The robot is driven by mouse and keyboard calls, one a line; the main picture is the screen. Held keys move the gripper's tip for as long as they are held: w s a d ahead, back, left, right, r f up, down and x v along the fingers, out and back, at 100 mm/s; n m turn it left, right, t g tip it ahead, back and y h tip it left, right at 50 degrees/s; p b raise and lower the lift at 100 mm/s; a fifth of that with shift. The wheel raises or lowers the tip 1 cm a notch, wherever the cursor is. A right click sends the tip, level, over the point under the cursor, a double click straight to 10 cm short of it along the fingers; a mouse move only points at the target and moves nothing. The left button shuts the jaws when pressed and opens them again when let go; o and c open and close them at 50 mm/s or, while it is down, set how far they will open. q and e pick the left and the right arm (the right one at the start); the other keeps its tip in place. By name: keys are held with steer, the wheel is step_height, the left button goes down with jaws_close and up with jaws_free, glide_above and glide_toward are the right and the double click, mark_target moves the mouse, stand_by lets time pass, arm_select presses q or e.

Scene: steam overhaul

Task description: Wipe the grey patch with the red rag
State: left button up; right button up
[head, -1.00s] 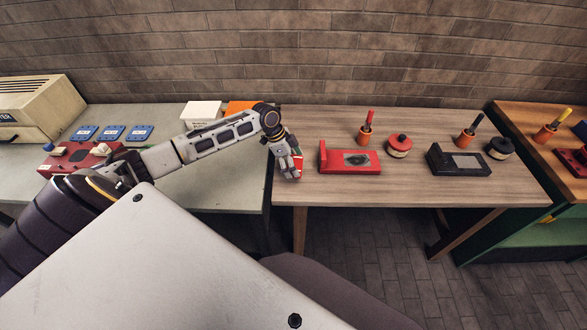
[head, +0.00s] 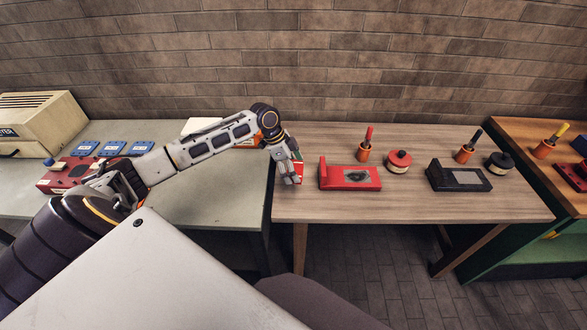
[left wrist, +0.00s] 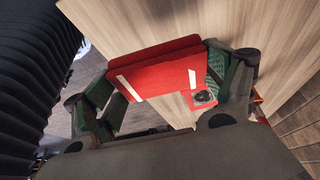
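My left gripper (head: 289,172) is at the left end of the wooden table. In the left wrist view its green-padded fingers (left wrist: 165,78) stand on either side of the red rag (left wrist: 165,66), a folded red piece with white stripes, and appear closed on it. In the head view the rag (head: 298,168) shows partly behind the fingers. A red block (head: 335,180) lies to the right of the gripper, apart from it. Its top bears a dark-smudged grey patch (head: 357,176), which also shows in the left wrist view (left wrist: 203,97). My right gripper is out of view.
Right of the red block stand an orange cup with a tool (head: 364,153) and a red round pot (head: 398,161). A black block (head: 458,178) and a black pot (head: 500,163) sit further right. The table's front strip (head: 410,207) is clear.

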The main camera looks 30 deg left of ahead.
arm_select(q)
steer(key=c, duration=0.3)
steer(key=shift+c, duration=0.2)
steer(key=shift+r, duration=0.1)
